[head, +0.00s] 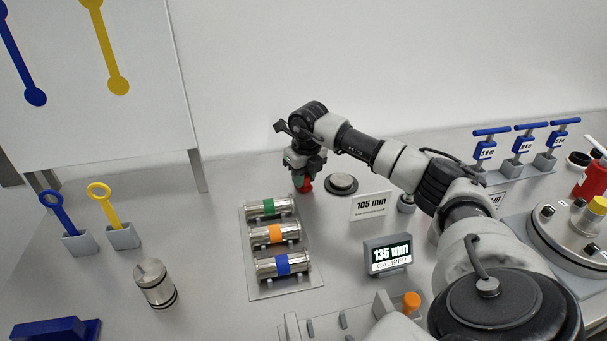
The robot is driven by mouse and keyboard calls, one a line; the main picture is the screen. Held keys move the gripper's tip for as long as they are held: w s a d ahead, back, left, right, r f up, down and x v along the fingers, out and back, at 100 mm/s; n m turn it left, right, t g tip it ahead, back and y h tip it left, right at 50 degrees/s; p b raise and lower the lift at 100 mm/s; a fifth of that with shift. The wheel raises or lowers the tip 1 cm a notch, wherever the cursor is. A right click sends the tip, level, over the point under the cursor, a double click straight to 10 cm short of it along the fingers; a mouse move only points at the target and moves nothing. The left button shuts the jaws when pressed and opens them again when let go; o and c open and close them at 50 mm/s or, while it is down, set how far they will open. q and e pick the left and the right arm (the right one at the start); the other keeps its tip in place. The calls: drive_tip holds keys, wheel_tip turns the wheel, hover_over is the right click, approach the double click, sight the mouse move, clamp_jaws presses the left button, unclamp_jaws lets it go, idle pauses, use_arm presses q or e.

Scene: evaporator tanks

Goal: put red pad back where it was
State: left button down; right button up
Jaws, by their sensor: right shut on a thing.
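My right arm reaches in from the right across the grey table. Its gripper (300,174) points down and is shut on a small red thing, the red pad (305,185). Only a small part of the red shows below the fingers. It is just behind the far end of the tray (243,238) with the banded cylinders, left of a round dark disc (341,184) with a metal top. I cannot tell whether the pad touches the table. My left gripper is out of view.
The tray holds cylinders with green (268,208), orange (275,234) and blue (282,264) bands. A 105 mm sign (371,206) and a 135 mm caliper display (387,253) stand to the right. A loose metal cylinder (155,284) stands at left, with free table around it.

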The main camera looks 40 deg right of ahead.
sight(307, 178)
drive_tip(key=o, duration=0.9)
drive_tip(key=shift+f, duration=0.1)
drive_tip(key=r, duration=0.4)
drive_tip(key=s+r, duration=0.1)
drive_tip(key=r, duration=0.3)
drive_tip(key=r+b, duration=0.1)
drive_tip(key=r, duration=0.3)
drive_tip(key=shift+s+a+r, duration=0.1)
drive_tip(key=shift+s+r, duration=0.1)
